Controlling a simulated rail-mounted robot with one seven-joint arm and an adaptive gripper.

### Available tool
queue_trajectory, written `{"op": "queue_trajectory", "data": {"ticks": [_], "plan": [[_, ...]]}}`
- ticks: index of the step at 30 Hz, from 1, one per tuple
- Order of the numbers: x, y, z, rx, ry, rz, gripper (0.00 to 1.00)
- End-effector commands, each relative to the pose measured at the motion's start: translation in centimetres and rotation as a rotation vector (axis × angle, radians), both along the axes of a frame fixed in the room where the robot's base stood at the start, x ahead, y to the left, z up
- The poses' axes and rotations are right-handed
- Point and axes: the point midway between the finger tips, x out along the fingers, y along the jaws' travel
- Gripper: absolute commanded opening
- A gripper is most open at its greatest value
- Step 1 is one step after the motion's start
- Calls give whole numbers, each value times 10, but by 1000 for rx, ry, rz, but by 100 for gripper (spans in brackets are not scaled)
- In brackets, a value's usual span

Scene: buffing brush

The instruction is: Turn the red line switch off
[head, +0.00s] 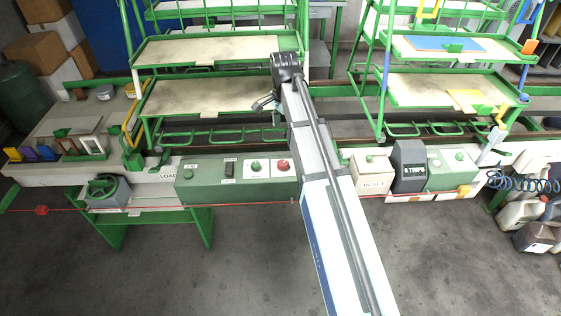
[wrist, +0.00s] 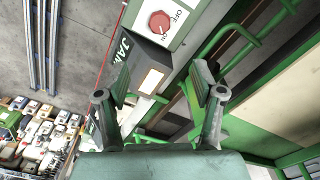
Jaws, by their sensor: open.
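The red switch (head: 282,165) is a round red knob on a white plate at the right end of the green control panel (head: 205,185). In the wrist view the red switch (wrist: 160,22) shows near the top, on a white plate with OFF and ON printed beside it. My gripper (wrist: 160,80) is open, its two fingers spread with nothing between them. The red switch is beyond the fingertips, apart from them. In the head view my gripper (head: 266,103) is above and behind the panel, near the lower rack shelf, small and partly unclear.
A green knob (head: 255,166) sits left of the red switch. A RESET box (head: 371,176) and a dark box (head: 409,166) stand right of my arm. Green rack shelves (head: 205,97) rise behind the panel. My arm hides part of the bench. The floor in front is clear.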

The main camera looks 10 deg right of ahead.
Motion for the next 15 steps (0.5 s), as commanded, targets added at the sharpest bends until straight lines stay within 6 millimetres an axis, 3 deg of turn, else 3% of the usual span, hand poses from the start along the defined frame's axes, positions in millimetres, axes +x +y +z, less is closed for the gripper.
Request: {"op": "queue_trajectory", "data": {"ticks": [15], "plan": [[-1, 0, -86, 0, 4, 2, 68]]}}
